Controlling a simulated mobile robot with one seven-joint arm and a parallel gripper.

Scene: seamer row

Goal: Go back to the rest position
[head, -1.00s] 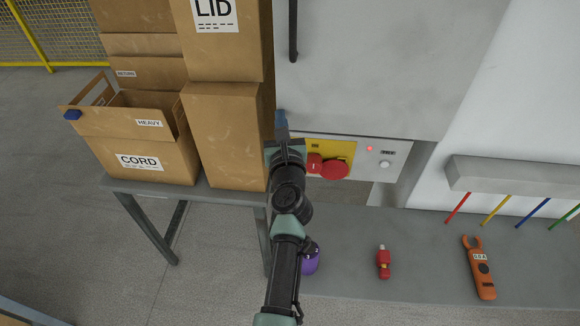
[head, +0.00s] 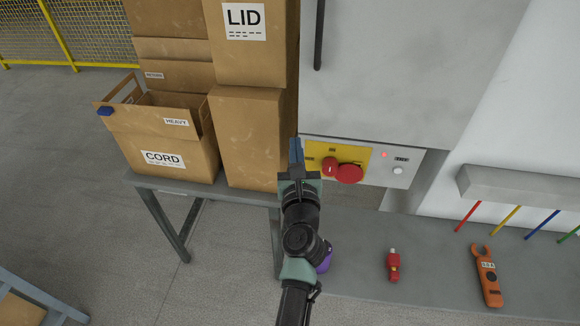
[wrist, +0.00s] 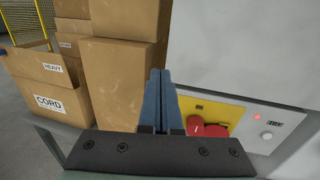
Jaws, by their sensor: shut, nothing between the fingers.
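My gripper (head: 296,151) is shut and empty, its blue fingers together. In the head view it is in front of the right side of the tall carton stack, just left of the yellow switch panel. In the wrist view the closed fingers (wrist: 158,98) point up between a plain carton and the machine's grey face. My arm reaches up from the bottom of the head view and partly covers a purple object (head: 324,257) on the grey bench.
An open carton marked CORD (head: 163,159) and stacked cartons (head: 246,137) stand on a table at left. The panel (head: 367,160) carries a red knob (head: 348,173). A red padlock-like item (head: 393,266) and an orange meter (head: 487,277) lie on the bench.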

